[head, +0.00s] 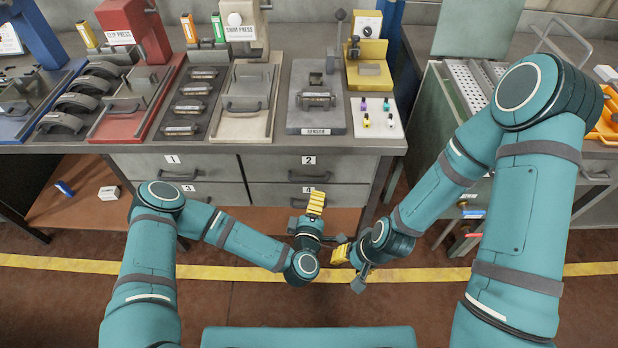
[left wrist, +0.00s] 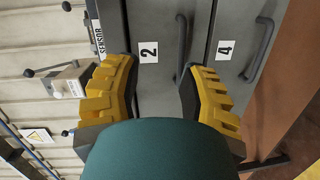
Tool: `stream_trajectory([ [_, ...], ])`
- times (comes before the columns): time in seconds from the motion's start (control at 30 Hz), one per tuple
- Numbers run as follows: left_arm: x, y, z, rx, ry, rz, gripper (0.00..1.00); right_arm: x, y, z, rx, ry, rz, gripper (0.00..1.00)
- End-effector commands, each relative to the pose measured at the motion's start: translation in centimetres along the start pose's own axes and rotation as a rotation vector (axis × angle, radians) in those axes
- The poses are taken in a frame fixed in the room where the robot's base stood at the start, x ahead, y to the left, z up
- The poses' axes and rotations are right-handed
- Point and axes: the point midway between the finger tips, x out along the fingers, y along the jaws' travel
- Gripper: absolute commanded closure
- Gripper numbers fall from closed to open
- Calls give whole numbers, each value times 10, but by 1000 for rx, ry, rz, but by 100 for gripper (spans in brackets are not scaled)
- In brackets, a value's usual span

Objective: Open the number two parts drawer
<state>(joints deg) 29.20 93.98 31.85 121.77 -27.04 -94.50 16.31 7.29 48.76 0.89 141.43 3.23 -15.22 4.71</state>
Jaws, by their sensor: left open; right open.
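The number two drawer (head: 341,168) is a grey front with a white "2" label and a dark bar handle (head: 308,177). It sits closed at the upper right of the bench's drawer block. My left gripper (head: 315,203) is open and empty, in front of the drawers and near the number four label. In the left wrist view its yellow fingers (left wrist: 160,70) point at the drawer fronts. The number two handle (left wrist: 183,42) appears beyond them, closer to the right-hand finger, with no visible contact. My right gripper (head: 346,262) is open and empty, lower and to the right.
Drawer four (head: 341,195) is closed directly below, its handle (left wrist: 260,50) clear in the left wrist view. Drawer one (head: 205,167) is left of drawer two. The benchtop above carries a sensor tray (head: 318,130) and press fixtures. A brown lower shelf (head: 80,180) lies beneath.

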Motion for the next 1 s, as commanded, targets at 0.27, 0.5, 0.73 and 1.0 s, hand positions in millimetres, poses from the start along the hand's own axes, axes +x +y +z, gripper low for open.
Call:
stream_trajectory([
  [0.27, -29, -22, -7, -179, 168, -116, 59, -5, -3, 6, -128, 40, -18, 53],
  [0.5, -9, -26, -11, -183, 179, -118, 59, 0, -1, 5, -135, 45, -19, 53],
  [0.73, 34, -33, -18, -182, 178, -118, 59, 9, 2, 3, -135, 49, -19, 53],
  [1.0, 81, -39, -26, -182, 176, -119, 59, 18, 5, 1, -135, 53, -19, 53],
])
